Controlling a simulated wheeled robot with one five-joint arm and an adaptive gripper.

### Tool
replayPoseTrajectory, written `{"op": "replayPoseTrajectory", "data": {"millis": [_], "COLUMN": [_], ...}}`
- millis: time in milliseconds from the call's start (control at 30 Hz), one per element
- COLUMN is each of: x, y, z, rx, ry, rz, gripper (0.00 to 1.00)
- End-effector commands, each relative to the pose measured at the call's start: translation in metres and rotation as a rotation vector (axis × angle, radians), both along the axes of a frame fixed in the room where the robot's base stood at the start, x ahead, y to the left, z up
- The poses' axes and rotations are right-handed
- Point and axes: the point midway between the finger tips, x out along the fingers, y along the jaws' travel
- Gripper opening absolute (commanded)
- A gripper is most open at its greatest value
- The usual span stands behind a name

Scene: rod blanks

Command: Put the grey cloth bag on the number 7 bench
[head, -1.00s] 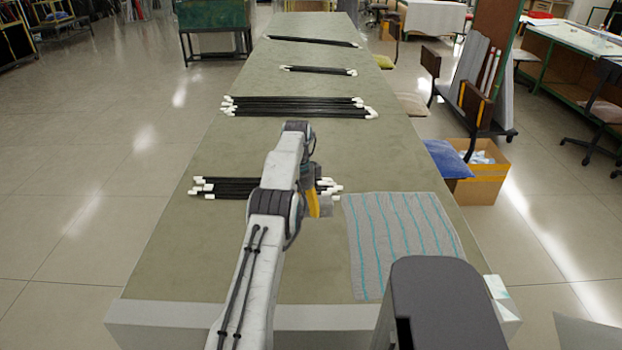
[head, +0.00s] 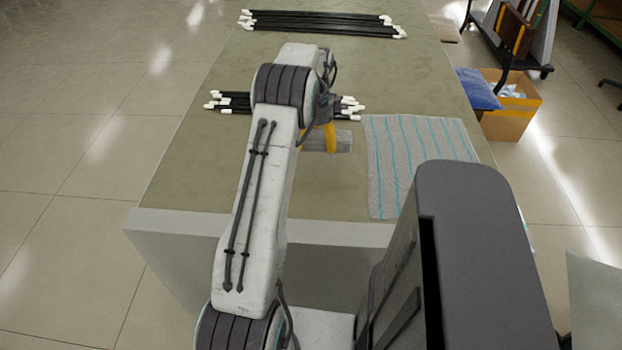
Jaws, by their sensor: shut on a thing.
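A small grey cloth patch, which looks like the grey cloth bag (head: 344,143), is at my gripper's yellow finger on the bench top, just in front of a bundle of rods. My gripper (head: 331,146) points down and is shut on it. My arm hides most of the gripper and part of the bag. I cannot tell whether the bag rests on the bench or is just above it. The long bench (head: 200,180) has a greenish-brown top and a pale front edge. No number 7 shows on it.
A grey cloth with teal stripes (head: 420,160) lies flat on the right. Black rods with white ends (head: 235,102) lie behind the gripper, and another bundle (head: 320,23) farther back. A cardboard box (head: 512,115) and blue cushion (head: 478,90) are on the right. The left floor is clear.

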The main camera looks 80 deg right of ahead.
Motion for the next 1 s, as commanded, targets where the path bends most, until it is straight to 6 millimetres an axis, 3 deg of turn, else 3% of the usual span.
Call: {"op": "replayPoseTrajectory", "data": {"millis": [500,833,1000], "x": [0.002,0.002,0.002], "y": [0.053,0.063,0.064], "z": [-0.031,-0.039,-0.058], "rx": [0.001,0.0,0.004], "ry": [0.0,0.0,-0.001], "rz": [0.0,0.0,0.0], "gripper": [0.42,0.42,0.42]}}
